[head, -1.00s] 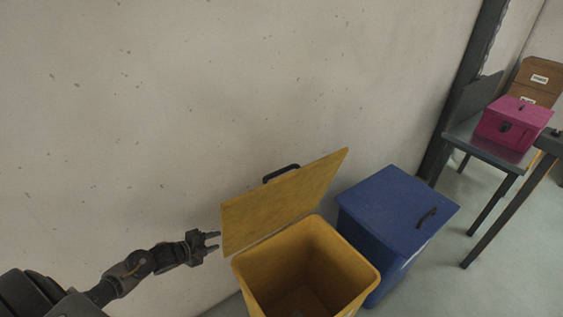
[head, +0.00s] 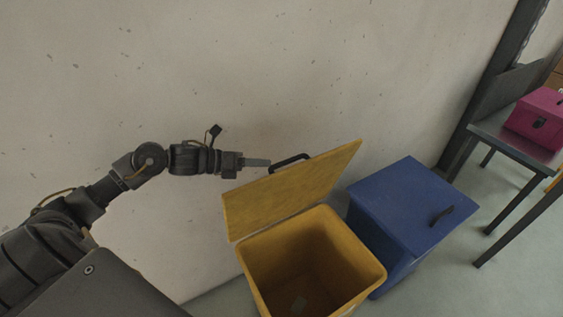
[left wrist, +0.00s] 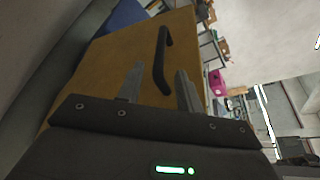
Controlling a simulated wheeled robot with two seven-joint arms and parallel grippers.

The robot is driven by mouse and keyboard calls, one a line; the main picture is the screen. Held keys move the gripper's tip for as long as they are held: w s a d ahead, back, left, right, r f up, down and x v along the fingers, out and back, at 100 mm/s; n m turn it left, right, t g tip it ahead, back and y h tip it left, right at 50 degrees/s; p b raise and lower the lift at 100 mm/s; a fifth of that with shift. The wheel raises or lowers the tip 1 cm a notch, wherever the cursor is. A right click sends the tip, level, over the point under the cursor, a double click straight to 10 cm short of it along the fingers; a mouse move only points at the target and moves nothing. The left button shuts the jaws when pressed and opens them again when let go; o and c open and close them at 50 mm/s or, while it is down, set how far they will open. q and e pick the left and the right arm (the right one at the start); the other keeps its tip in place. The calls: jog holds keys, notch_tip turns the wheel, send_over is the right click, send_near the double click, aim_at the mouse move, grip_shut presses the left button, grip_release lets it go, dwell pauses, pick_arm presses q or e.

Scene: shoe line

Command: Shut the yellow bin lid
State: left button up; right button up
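The yellow bin (head: 262,277) stands open against the wall, its inside visible from above. Its yellow lid (head: 290,195) is raised and tilted up at the bin's wall side, with a black handle (head: 290,160) on its upper edge. My left gripper (head: 268,162) is at the lid's upper left, its tips close to the handle's left end. In the left wrist view the two fingers (left wrist: 160,70) are apart, and the lid (left wrist: 120,55) fills the middle. The handle (left wrist: 163,58) shows partly between the fingers; contact cannot be told. My right gripper is not in view.
A blue bin (head: 405,210) with its lid shut stands just right of the yellow bin. A table (head: 510,138) with a pink box (head: 538,118) stands further right. The wall (head: 300,70) is close behind the bins. Grey floor (head: 450,285) is clear at the lower right.

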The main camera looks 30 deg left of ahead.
aim_at(282, 162)
pick_arm(q)
jog(key=p+x, duration=0.1)
jog(key=x, duration=0.5)
jog(key=shift+r, duration=0.1)
jog(key=shift+w+d+f+p, duration=0.25)
jog(key=shift+w+d+p, duration=0.1)
jog(key=shift+f, duration=0.1)
jog(key=shift+c, duration=0.4)
grip_shut()
